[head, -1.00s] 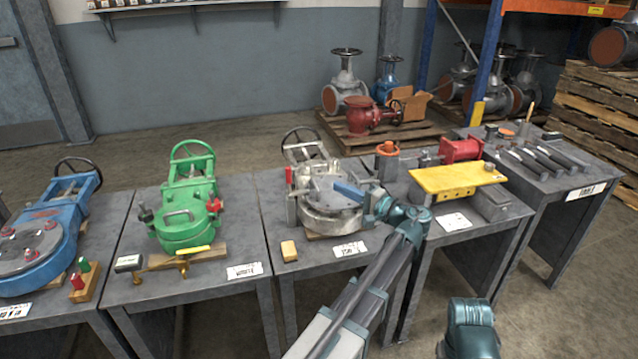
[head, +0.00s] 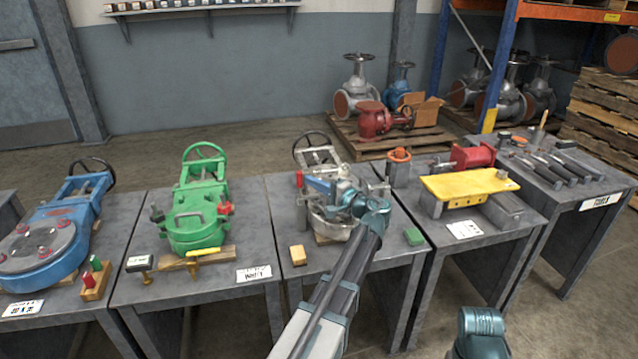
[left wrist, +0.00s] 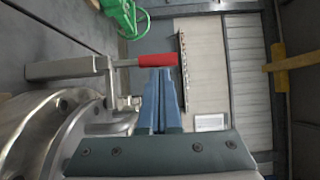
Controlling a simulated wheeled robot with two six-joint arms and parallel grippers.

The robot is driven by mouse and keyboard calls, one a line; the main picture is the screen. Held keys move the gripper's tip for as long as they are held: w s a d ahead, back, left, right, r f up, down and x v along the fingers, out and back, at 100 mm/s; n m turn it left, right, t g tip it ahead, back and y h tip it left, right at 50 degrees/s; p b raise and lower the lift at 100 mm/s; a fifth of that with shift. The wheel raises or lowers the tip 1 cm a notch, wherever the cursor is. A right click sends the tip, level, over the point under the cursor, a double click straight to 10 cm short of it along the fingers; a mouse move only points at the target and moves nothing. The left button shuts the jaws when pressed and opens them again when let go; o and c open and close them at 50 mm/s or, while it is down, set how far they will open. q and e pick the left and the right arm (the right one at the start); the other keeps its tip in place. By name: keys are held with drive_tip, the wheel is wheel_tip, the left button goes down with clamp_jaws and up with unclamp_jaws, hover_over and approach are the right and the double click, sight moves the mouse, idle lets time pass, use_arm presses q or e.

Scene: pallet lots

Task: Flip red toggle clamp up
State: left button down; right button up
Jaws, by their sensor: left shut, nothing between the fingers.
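The grey metal valve (head: 328,212) lies on the middle table. The toggle clamp's red handle (head: 299,180) stands about upright at the valve's left side. In the left wrist view the red handle (left wrist: 146,60) sits on a grey metal bracket (left wrist: 75,69). My left gripper (head: 309,182) is over the valve, just right of the red handle. In the left wrist view its blue fingers (left wrist: 158,78) are together and empty, their tips right by the handle. I cannot tell whether they touch it. My right gripper is out of view.
A green valve (head: 196,215) stands on the table to the left, a blue valve (head: 52,262) beyond it. A yellow plate (head: 465,184) is on the right table.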

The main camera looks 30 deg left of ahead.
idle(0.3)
use_arm(q)
drive_tip(key=shift+s+a+r+n+p, duration=0.2)
drive_tip(key=shift+n+p, duration=0.1)
drive_tip(key=shift+p, duration=0.25)
drive_tip(key=shift+s+h, duration=0.1)
drive_tip(key=shift+h, duration=0.2)
drive_tip(key=s+a+f+n+t+h+p, duration=0.3)
drive_tip(key=s+a+n+h+p, duration=0.3)
drive_tip(key=n+h+p, duration=0.1)
drive_tip(key=shift+s+a+n+h+p, duration=0.25)
drive_tip(key=shift+a+n+h+p, duration=0.2)
drive_tip(key=shift+n, duration=0.55)
drive_tip(key=shift+f, duration=0.15)
idle(0.4)
